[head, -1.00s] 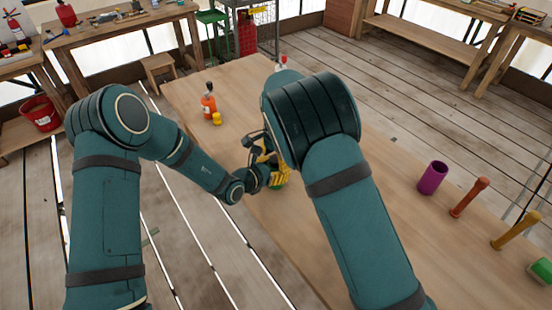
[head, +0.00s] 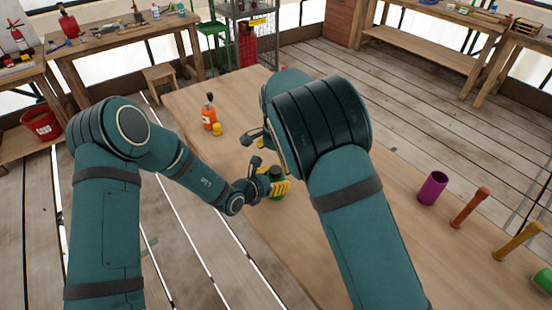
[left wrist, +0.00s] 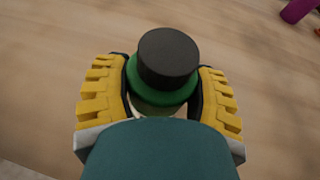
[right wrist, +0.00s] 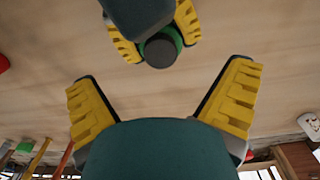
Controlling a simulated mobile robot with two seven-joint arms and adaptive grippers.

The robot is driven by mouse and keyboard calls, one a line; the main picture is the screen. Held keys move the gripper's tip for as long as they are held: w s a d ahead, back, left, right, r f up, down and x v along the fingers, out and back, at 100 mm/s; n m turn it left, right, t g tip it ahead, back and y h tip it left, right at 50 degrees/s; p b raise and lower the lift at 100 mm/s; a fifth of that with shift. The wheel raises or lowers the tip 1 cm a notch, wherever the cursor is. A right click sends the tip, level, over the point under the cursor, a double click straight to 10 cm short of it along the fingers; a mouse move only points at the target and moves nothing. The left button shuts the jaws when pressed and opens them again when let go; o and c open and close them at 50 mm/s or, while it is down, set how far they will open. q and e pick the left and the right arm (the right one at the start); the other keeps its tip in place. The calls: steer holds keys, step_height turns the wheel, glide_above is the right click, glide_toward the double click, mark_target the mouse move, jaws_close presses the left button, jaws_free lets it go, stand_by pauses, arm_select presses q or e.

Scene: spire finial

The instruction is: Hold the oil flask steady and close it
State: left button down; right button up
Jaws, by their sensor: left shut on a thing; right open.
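The oil flask, green with a paler part below, stands at the table's near edge in the head view (head: 279,194). Its green upper part shows in the left wrist view (left wrist: 190,97). A black cap (left wrist: 168,58) sits on top, roughly centred; its threads are hidden. My left gripper (head: 274,188) is shut on the flask from both sides, with yellow fingers around it. My right gripper (right wrist: 160,88) is open and empty, apart from the flask, which shows beyond its fingers in the right wrist view (right wrist: 178,38). In the head view my right arm hides most of that gripper.
An orange bottle (head: 209,116) with a dark top and a small yellow piece (head: 216,130) stand toward the table's far left. A purple cup (head: 432,188), a red-brown peg (head: 471,208) and a yellow peg (head: 518,241) stand at right. The table between is clear.

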step_height(320, 180, up, 12)
stand_by(0.4)
steer(key=shift+f, duration=0.1)
arm_select(q)
steer(key=shift+c, duration=0.3)
jaws_free()
steer(key=v, duration=1.2)
